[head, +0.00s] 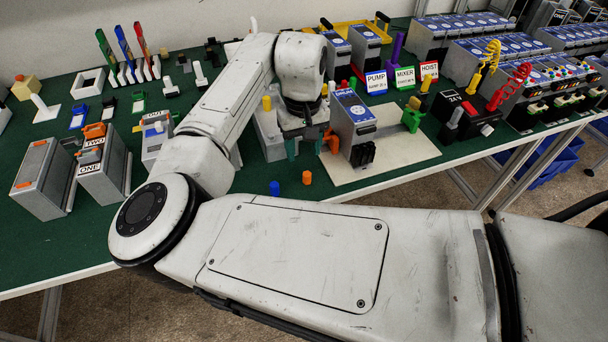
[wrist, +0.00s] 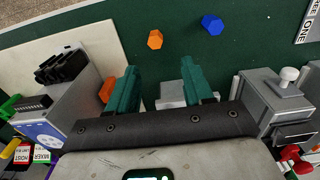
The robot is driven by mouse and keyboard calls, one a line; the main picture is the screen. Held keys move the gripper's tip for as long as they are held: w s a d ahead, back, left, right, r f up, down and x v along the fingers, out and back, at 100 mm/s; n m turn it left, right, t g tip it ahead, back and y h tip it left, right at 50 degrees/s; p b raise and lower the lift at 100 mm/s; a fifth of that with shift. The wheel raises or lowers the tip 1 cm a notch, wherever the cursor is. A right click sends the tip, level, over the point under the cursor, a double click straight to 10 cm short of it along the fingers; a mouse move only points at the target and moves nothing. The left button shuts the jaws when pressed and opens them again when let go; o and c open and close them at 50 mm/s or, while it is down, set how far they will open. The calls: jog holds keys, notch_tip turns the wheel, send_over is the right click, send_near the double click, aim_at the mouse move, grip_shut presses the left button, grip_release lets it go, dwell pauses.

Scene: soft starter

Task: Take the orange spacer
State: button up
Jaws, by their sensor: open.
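The orange spacer (head: 307,177) is a small upright piece on the green bench top near its front edge. In the wrist view it shows as an orange hexagon (wrist: 155,39), beyond the fingertips and apart from them. A blue spacer (head: 274,188) stands to its left; it also shows in the wrist view (wrist: 212,24). My gripper (head: 306,148) has teal fingers and is behind the orange spacer, on the far side from the bench edge. The fingers (wrist: 160,80) are open, and the spacer is not between them.
A grey soft starter unit (head: 352,118) stands on a pale board (head: 400,153) to the right of my gripper, with an orange part (head: 332,141) close to the fingers. A grey box (wrist: 275,100) is near the other finger. Bench top around the spacers is clear.

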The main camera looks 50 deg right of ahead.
aim_at(307, 173)
jog(key=shift+f, duration=0.75)
jog(key=f, duration=0.2)
jog(key=s+f, duration=0.1)
jog(key=f, duration=0.1)
jog(key=shift+p, duration=0.35)
jog(key=shift+f, duration=0.65)
jog(key=shift+c, duration=0.3)
grip_shut()
